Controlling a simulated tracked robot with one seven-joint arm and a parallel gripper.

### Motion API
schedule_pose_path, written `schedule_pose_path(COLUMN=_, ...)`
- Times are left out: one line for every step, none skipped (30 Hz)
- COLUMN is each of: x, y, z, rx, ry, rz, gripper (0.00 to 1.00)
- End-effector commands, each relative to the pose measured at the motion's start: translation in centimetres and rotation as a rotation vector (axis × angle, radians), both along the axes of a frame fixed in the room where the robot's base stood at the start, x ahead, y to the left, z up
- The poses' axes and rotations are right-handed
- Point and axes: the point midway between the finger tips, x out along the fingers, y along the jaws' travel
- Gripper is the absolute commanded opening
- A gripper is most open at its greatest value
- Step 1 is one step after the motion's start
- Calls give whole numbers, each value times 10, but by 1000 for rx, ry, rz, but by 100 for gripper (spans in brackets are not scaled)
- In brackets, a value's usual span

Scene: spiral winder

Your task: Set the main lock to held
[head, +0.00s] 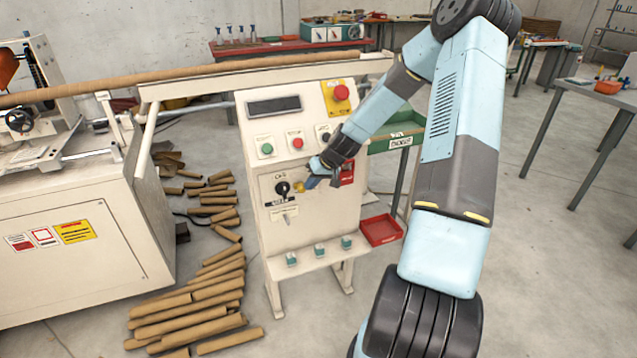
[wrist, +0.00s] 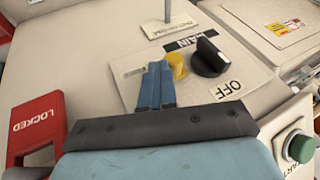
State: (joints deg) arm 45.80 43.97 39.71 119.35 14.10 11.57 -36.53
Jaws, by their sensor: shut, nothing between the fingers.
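The main switch is a black rotary knob (wrist: 210,57) on a pale plate marked MAIN and OFF; it also shows on the console front in the head view (head: 283,188). A small round yellow piece (wrist: 176,66) sits beside the knob on the same plate. It may be the main lock; its position cannot be told for sure. My gripper (wrist: 156,66) has its blue fingers shut together and empty, with the tips close beside the yellow piece. Whether they touch it is unclear. In the head view my gripper (head: 307,184) is at the knob's right.
A red holder marked LOCKED (wrist: 38,125) is close beside my gripper. A green START button (wrist: 299,147) stands out from the panel. A small lever (wrist: 168,12) is past the knob. A red tray (head: 381,230) and cardboard tubes (head: 200,310) lie around the console.

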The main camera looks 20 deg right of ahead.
Motion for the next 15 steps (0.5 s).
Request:
schedule_pose_path(x=-1, y=4, z=0, rx=3, ry=2, rz=6, gripper=0)
schedule_pose_path(x=-1, y=4, z=0, rx=4, ry=2, rz=6, gripper=0)
schedule_pose_path(x=-1, y=4, z=0, rx=4, ry=2, rz=6, gripper=0)
schedule_pose_path(x=-1, y=4, z=0, rx=4, ry=2, rz=6, gripper=0)
schedule_pose_path(x=-1, y=4, z=0, rx=5, ry=3, rz=7, gripper=0)
schedule_pose_path(x=-1, y=5, z=0, rx=5, ry=3, rz=7, gripper=0)
schedule_pose_path(x=-1, y=5, z=0, rx=5, ry=2, rz=7, gripper=0)
schedule_pose_path(x=-1, y=4, z=0, rx=5, ry=2, rz=7, gripper=0)
schedule_pose_path(x=-1, y=4, z=0, rx=5, ry=2, rz=8, gripper=0)
schedule_pose_path(x=-1, y=3, z=1, rx=5, ry=2, rz=8, gripper=0)
schedule_pose_path(x=0, y=1, z=1, rx=5, ry=2, rz=9, gripper=0)
schedule_pose_path(x=0, y=-2, z=3, rx=4, ry=2, rz=8, gripper=0)
schedule_pose_path(x=0, y=-5, z=3, rx=4, ry=2, rz=8, gripper=0)
schedule_pose_path(x=0, y=-9, z=5, rx=4, ry=2, rz=8, gripper=0)
schedule_pose_path(x=0, y=-15, z=6, rx=3, ry=2, rz=8, gripper=0)
